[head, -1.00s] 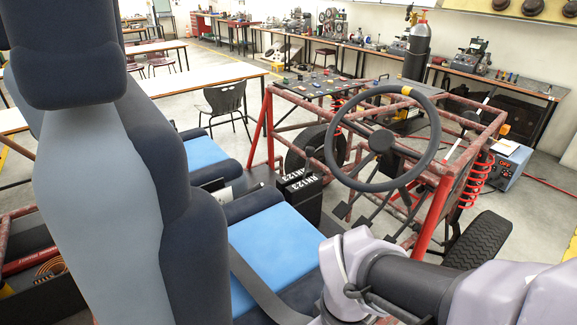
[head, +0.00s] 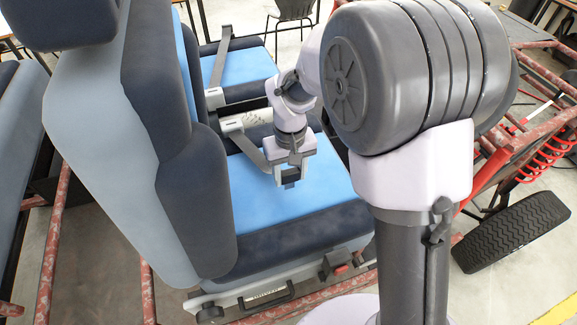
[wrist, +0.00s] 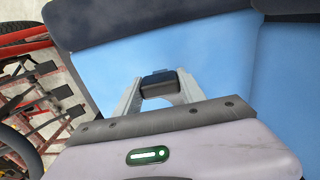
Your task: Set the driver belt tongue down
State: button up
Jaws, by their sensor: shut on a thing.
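My gripper (head: 289,182) is over the light blue cushion of the near seat (head: 240,195), in the middle of the head view. In the wrist view its two pale fingers (wrist: 158,92) are shut on a small dark piece, the driver belt tongue (wrist: 158,82). The blue cushion (wrist: 110,75) lies behind it. A grey belt strap (head: 252,150) runs from the seat's far side toward my gripper. My gripper hides most of the tongue in the head view. I cannot tell whether the tongue touches the cushion.
The seat backrest (head: 165,150) rises left of my gripper. A second seat (head: 245,72) with its own strap stands beyond. A dark fitting with a red part (head: 340,268) is at the near seat's front side. Red frame tubes and a tire (head: 510,230) are at the right.

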aim_at(290, 179)
jog(key=shift+w+f+b, duration=0.25)
jog(key=shift+f+b, duration=0.2)
jog(key=shift+f, duration=0.45)
jog(key=shift+w+f+b, duration=0.25)
jog(key=shift+f+b, duration=0.2)
jog(key=shift+f, duration=0.4)
jog(key=shift+d, duration=0.1)
jog(key=shift+f, duration=0.2)
jog(key=o, duration=1.4)
jog(key=shift+r, duration=0.1)
